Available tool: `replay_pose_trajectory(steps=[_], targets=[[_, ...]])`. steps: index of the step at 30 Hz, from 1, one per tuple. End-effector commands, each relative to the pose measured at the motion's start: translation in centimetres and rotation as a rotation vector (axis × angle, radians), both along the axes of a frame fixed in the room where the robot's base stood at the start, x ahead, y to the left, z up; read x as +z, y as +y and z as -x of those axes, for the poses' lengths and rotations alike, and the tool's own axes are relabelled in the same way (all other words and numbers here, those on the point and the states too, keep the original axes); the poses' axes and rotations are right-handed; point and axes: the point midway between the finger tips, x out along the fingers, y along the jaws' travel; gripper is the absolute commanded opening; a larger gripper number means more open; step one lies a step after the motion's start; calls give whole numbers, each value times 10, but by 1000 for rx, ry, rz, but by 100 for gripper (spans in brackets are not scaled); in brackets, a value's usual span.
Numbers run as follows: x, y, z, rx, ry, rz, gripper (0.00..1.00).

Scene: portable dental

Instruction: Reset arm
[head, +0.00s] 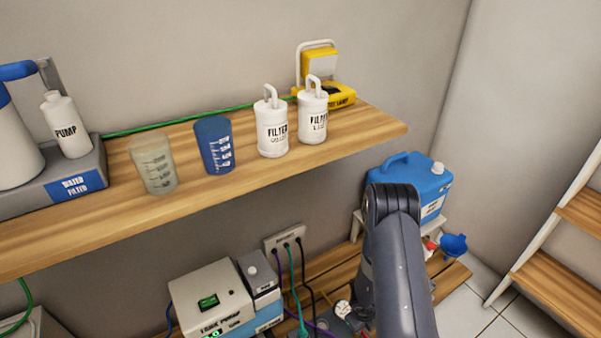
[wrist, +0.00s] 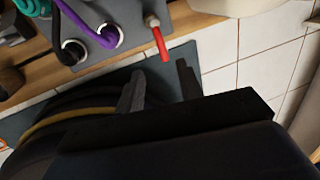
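My arm (head: 396,255) rises from the bottom of the head view, right of centre, in front of the lower bench. Its end is hidden there. In the wrist view my gripper (wrist: 159,88) shows two dark fingers set apart with a gap between them and nothing held. A grey panel (wrist: 135,30) with purple and teal cables lies beyond the fingers. A red-tipped part (wrist: 160,42) on that panel is just above the gap, apart from the fingers.
A wooden shelf (head: 225,190) carries two filter bottles (head: 271,130), a blue cup (head: 215,145) and a clear cup (head: 153,165). A blue canister (head: 420,180) stands behind my arm. A pump box (head: 210,295) and power socket (head: 285,242) are left of it. Tiled floor lies right.

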Motion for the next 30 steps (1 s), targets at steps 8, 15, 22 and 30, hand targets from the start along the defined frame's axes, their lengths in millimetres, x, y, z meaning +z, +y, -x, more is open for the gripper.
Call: replay_pose_trajectory(steps=[8,15,22,30], targets=[[-54,-8,-5,1,1,1,35],[-100,-17,-9,0,1,0,35],[-106,-22,-13,132,-3,0,35],[-104,-26,-15,265,-1,-1,35]])
